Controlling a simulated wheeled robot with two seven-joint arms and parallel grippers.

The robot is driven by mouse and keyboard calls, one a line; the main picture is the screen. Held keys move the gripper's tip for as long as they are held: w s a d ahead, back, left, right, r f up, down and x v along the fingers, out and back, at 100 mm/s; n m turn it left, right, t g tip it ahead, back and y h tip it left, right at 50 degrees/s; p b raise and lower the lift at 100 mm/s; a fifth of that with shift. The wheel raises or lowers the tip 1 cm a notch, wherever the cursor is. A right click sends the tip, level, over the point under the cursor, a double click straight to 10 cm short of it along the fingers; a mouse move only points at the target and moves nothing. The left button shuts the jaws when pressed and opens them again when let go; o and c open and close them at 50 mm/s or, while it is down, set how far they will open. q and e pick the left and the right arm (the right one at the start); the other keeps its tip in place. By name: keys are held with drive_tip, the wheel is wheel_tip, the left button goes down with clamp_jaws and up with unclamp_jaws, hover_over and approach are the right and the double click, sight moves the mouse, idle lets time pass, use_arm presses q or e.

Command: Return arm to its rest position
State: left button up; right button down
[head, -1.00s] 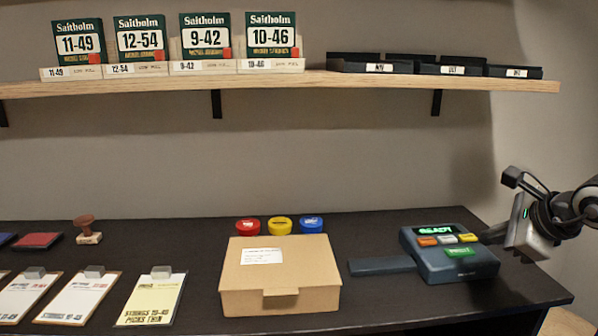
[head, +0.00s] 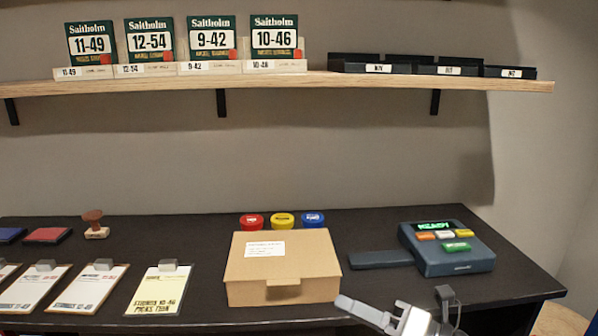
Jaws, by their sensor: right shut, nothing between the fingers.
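My right gripper (head: 348,303) is at the bottom edge of the head view, right of centre. Its pale fingers point left and are shut with nothing between them. It is at the table's front edge, just right of the cardboard box's front corner, and touches nothing that I can see. Most of the arm behind it is out of frame. My left gripper is not in view.
A closed cardboard box (head: 286,293) is on the dark table (head: 175,230). A console (head: 462,259) showing READY is at right. Red (head: 251,221), yellow (head: 283,219) and blue (head: 313,218) tins stand behind the box. Order clipboards (head: 158,288) lie left. A wooden shelf (head: 330,85) runs above.

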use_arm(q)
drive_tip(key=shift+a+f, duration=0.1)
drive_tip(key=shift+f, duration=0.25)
use_arm(e)
drive_tip(key=s+d+f+m+h, duration=0.2)
drive_tip(key=s+f+m+h, duration=0.4)
drive_tip(key=f+m, duration=0.5)
drive_tip(key=s+d+f+m+h, duration=0.3)
drive_tip(key=s+f+m+h, duration=0.3)
drive_tip(key=m, duration=1.6)
drive_tip(key=s+f, duration=0.4)
drive_tip(key=shift+d+f, duration=0.3)
drive_tip(key=shift+f, duration=0.05)
